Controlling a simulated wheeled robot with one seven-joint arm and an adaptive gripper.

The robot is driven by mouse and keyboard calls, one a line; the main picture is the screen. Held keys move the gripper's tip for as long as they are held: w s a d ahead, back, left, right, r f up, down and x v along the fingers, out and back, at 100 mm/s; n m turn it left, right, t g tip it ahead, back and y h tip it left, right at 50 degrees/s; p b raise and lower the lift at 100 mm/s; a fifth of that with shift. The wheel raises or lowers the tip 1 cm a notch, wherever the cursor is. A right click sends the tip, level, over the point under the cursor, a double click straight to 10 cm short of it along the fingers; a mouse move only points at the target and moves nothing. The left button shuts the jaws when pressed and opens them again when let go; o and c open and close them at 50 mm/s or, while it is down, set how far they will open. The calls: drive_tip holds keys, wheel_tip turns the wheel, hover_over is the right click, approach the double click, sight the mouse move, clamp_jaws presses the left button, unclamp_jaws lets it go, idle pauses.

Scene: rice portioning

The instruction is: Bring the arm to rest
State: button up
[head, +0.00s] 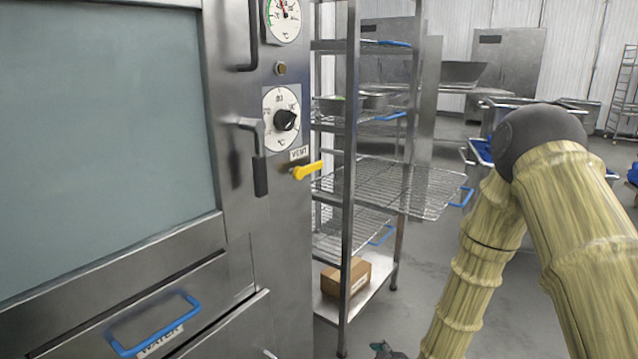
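My arm shows at the right with bamboo-like links and a dark round elbow joint. One link rises from the right edge to the elbow, and the other slopes down and left to the bottom edge. A small dark piece peeks in at the bottom edge just left of the lower link. It may be part of my gripper, but too little shows to tell its fingers or whether it holds anything.
A steel oven (228,180) with a glass door, dials and a yellow vent lever (307,170) stands close at left. Beside it is a wire rack (348,200) with pans and a cardboard box (345,276). A shelf (425,190) juts right. Grey floor lies between rack and arm.

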drive_tip(key=s+d+f+m+g+h, duration=0.2)
drive_tip(key=s+d+f+m, duration=0.1)
drive_tip(key=s+f, duration=0.55)
drive_tip(key=s+d+f+m+g+h, duration=0.15)
drive_tip(key=s+d+f+m, duration=0.35)
drive_tip(key=s, duration=0.7)
drive_tip(key=s+d+f+m+g+h, duration=0.1)
drive_tip(key=s+f+m+g, duration=0.1)
drive_tip(key=s, duration=0.7)
drive_tip(key=s+d+f+m+g+h, duration=0.1)
drive_tip(key=s+d+f+g, duration=0.15)
drive_tip(key=s, duration=0.65)
wheel_tip(320, 180, up, 26)
drive_tip(key=a+p, duration=0.1)
drive_tip(key=p, duration=2.4)
drive_tip(key=shift+w+f+p, duration=0.15)
drive_tip(key=shift+f+p, duration=0.05)
drive_tip(key=shift+p, duration=0.15)
